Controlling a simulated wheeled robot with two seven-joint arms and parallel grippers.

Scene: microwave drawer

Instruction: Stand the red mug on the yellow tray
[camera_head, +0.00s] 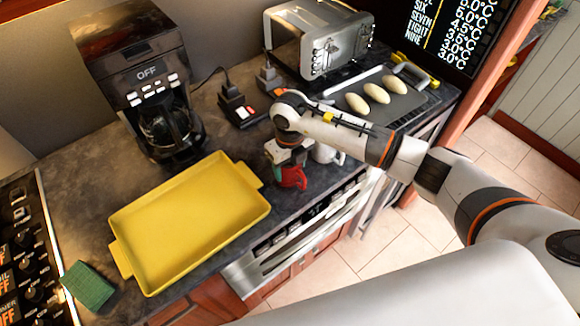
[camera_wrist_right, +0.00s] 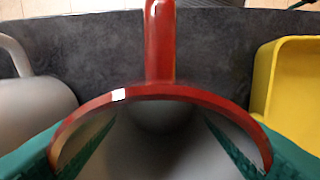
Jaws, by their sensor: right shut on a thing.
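The red mug (camera_head: 292,178) is at the front of the dark counter, to the right of the yellow tray, upright as far as I can see. The yellow tray (camera_head: 190,215) lies on the counter and is empty. My right gripper (camera_head: 287,165) is above the mug and shut on it. In the right wrist view the mug's red rim (camera_wrist_right: 160,93) and handle show between green fingertips, and part of the yellow tray (camera_wrist_right: 290,80) is at the right edge. My left gripper is not in view.
A white mug (camera_head: 327,154) stands close to the right of the red mug; it also shows in the wrist view (camera_wrist_right: 30,95). A coffee maker (camera_head: 145,80) stands behind the tray, a toaster (camera_head: 325,42) at the back. A green sponge (camera_head: 88,287) lies left of the tray.

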